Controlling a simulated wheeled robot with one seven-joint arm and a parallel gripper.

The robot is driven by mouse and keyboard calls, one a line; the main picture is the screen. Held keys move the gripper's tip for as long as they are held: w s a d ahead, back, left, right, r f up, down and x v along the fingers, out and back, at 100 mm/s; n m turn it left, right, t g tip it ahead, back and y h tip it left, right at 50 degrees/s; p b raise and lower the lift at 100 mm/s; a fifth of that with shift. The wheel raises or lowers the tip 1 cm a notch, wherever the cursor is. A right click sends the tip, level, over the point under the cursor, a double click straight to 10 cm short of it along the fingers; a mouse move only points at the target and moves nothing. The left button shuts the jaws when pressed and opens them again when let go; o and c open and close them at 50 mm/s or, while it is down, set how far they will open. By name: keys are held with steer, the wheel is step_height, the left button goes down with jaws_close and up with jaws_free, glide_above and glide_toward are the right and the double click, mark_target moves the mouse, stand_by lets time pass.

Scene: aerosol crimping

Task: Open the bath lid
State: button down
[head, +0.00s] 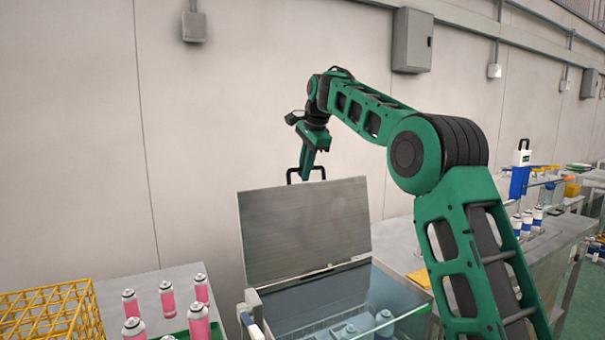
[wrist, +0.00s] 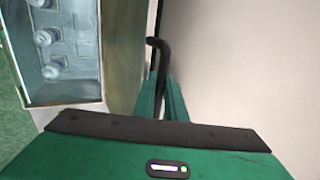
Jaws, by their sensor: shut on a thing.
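The bath lid (head: 305,232) is a flat grey metal panel. In the head view it stands raised, close to upright, along the back edge of the bath (head: 375,270). A black handle (head: 290,176) sits at the lid's top edge. My gripper (head: 306,172) is at this handle and shut on it. In the wrist view the handle (wrist: 161,50) runs up between the two green fingers (wrist: 163,100). The open bath (wrist: 62,50) also shows there at the upper left, with several cans in it. The far side of the handle is partly hidden by my fingers.
Several pink cans (head: 198,318) and a yellow crate (head: 50,318) stand to the left of the bath. Blue-and-white cans (head: 527,222) stand on the bench at right. The wall (head: 230,110) is close behind the raised lid.

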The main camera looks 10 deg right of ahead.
steer(key=shift+w+d+r, duration=0.1)
steer(key=shift+d, duration=0.15)
steer(key=c, duration=1.8)
jaws_free()
steer(key=shift+a, duration=0.15)
steer(key=v, duration=1)
steer(key=shift+r, duration=0.35)
